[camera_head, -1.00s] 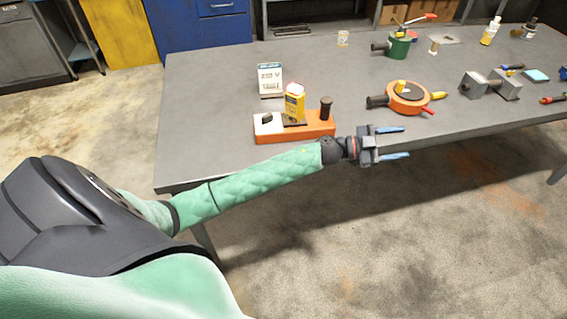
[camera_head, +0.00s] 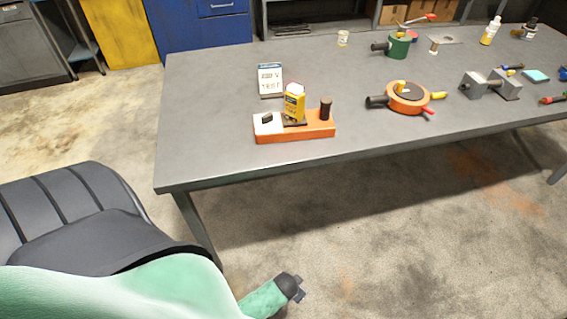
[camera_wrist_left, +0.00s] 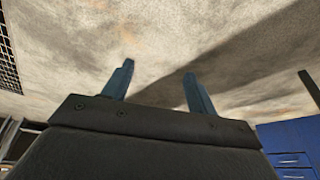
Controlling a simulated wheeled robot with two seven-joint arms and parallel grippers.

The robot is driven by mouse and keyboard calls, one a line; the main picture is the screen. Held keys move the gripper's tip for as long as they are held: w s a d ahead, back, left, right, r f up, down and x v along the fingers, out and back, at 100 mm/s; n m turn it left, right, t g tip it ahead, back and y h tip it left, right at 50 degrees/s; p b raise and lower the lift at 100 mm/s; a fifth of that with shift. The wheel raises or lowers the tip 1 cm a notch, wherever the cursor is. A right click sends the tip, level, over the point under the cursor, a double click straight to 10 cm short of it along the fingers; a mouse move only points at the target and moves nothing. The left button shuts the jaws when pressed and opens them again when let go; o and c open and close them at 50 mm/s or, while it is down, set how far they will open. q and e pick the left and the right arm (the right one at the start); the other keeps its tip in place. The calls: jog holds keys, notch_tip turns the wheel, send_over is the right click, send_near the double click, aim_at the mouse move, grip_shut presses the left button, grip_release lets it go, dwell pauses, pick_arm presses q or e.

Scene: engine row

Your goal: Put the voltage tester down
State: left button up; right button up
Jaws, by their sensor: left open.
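A small yellow unit (camera_head: 294,106) with dark lettering and a pale top stands upright on an orange base (camera_head: 310,133) near the table's front edge. A white panel (camera_head: 270,79) with lettering that seems to read "TEST" stands behind it. I cannot tell for sure which of these is the voltage tester. My left gripper (camera_head: 301,292) is low in front of the table, clear of all these things. In the left wrist view its two blue fingers (camera_wrist_left: 160,86) are apart with nothing between them, over bare floor. My right gripper is not in view.
The grey table (camera_head: 215,140) has free room at its left end. An orange round device (camera_head: 408,97), a green pot-like device (camera_head: 398,45), a grey clamp block (camera_head: 474,84) and bottles stand to the right. Blue drawers (camera_wrist_left: 290,160) show in the wrist view.

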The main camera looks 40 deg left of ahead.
pick_arm(q)
jog(key=s+d+f+g, duration=0.2)
jog(key=s+f+g, duration=0.1)
jog(key=s, duration=0.7)
jog(key=shift+s+f+h, duration=0.15)
jog(key=shift+f+h, duration=0.15)
jog(key=shift+f, duration=0.05)
